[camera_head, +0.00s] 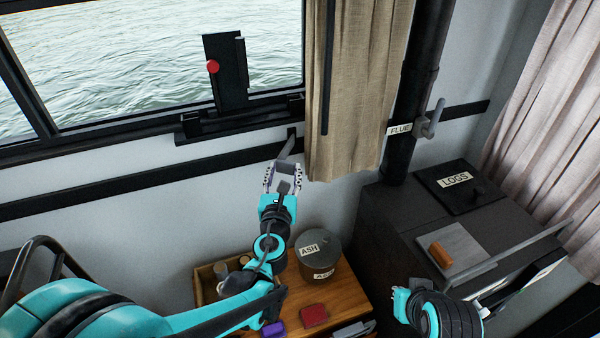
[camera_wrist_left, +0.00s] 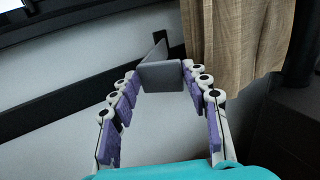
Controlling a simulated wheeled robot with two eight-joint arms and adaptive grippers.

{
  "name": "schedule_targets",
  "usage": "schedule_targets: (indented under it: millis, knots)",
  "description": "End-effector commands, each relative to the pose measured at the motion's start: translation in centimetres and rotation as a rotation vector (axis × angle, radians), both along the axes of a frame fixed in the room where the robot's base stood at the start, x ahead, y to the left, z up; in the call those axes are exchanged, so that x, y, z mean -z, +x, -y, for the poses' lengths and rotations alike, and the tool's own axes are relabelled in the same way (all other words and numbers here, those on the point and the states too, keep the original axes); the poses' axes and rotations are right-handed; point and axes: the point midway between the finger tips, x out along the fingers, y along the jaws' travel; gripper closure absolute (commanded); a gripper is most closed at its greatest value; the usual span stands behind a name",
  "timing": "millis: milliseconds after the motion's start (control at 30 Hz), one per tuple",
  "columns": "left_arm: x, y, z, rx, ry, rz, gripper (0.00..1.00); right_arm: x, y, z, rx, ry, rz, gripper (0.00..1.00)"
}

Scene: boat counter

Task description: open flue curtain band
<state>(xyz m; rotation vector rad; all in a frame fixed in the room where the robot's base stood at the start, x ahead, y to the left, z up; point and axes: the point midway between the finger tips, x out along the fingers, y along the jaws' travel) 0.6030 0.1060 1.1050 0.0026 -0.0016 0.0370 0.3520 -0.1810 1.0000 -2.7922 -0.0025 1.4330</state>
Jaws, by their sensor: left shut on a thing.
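A grey flat tab (camera_head: 287,148) stands out from the dark wall rail beside the left edge of the beige curtain (camera_head: 345,120). My left gripper (camera_head: 283,172) is shut on this tab, which also lies between the purple-padded fingers in the left wrist view (camera_wrist_left: 163,77). The curtain hangs close to the right of the gripper, apart from it. The black flue pipe (camera_head: 405,100) has a FLUE label (camera_head: 400,129) and a grey handle (camera_head: 432,120). Part of my right arm's end (camera_head: 405,300) shows at lower right; its fingers are not clear.
A dark stove (camera_head: 385,215) with a LOGS lid (camera_head: 455,181) and a rail stands at right. An ASH bin (camera_head: 318,262) and a red block (camera_head: 314,315) are on the wooden counter (camera_head: 350,295) below. A window (camera_head: 150,60) lies behind. The wall left of the gripper is clear.

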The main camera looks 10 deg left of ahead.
Motion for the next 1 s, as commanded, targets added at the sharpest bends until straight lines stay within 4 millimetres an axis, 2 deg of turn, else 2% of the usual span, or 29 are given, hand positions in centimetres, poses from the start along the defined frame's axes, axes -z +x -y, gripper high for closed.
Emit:
schedule_targets:
  millis: [33,400,567,1000]
  knots:
    - [-0.1,0.2,-1.9,0.024,0.002,0.000,1.00,0.0,0.0,0.0,0.000,0.000,0.000,1.00]
    - [0.0,1.8,-6.7,0.369,0.003,-0.001,1.00,0.6,0.0,0.0,0.000,0.000,0.000,1.00]
    - [0.0,2.7,-7.9,0.488,0.003,-0.002,1.00,0.7,0.0,0.0,0.000,0.000,0.000,1.00]
    - [-0.1,4.2,-9.4,0.490,0.003,-0.002,1.00,0.9,0.0,0.0,0.000,0.000,0.000,1.00]
